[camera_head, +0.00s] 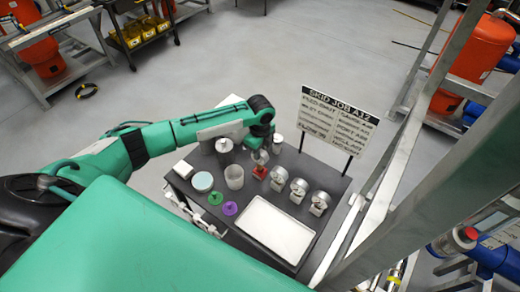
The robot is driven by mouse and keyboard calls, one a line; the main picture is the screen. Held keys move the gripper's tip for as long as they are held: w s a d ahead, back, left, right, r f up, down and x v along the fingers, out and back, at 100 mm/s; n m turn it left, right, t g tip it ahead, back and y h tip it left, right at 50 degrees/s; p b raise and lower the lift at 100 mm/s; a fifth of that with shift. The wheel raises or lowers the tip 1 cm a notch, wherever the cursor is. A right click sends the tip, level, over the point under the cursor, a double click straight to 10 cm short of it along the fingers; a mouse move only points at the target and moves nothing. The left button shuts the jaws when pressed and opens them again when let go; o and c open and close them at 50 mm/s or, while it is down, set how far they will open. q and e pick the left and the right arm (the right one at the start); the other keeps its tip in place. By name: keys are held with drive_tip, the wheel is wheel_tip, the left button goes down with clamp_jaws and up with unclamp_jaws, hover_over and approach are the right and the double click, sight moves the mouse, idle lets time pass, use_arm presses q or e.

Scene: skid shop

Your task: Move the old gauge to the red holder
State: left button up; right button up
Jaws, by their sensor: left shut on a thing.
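My left gripper (256,144) reaches in over the back of the dark table (239,239), pointing down. It is shut on a small silver gauge (261,157), which is partly hidden by the gripper. The gauge is directly over or in the red holder (259,173); I cannot tell if it is seated or just above. Several similar round silver gauges stand in a row to the right, among them a near one (279,176), a middle one (299,188) and a far right one (319,201). My right gripper is not in view.
A grey cup (234,177), a pale blue-topped jar (202,182) and a metal can (224,147) stand left of the red holder. Green (215,198) and purple (230,208) pieces lie in front. A white tray (276,230) fills the front right. A sign (339,118) stands behind.

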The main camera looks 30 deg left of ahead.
use_arm(q)
drive_tip(key=shift+f, duration=0.2)
idle(0.5)
drive_tip(key=shift+f, duration=0.55)
drive_tip(key=shift+f+b, duration=0.25)
drive_tip(key=shift+b, duration=0.05)
drive_tip(key=shift+f, duration=0.4)
drive_tip(key=shift+f, duration=0.15)
drive_tip(key=shift+f, duration=0.3)
drive_tip(key=shift+f+b, duration=0.25)
drive_tip(key=shift+b, duration=0.05)
idle(0.4)
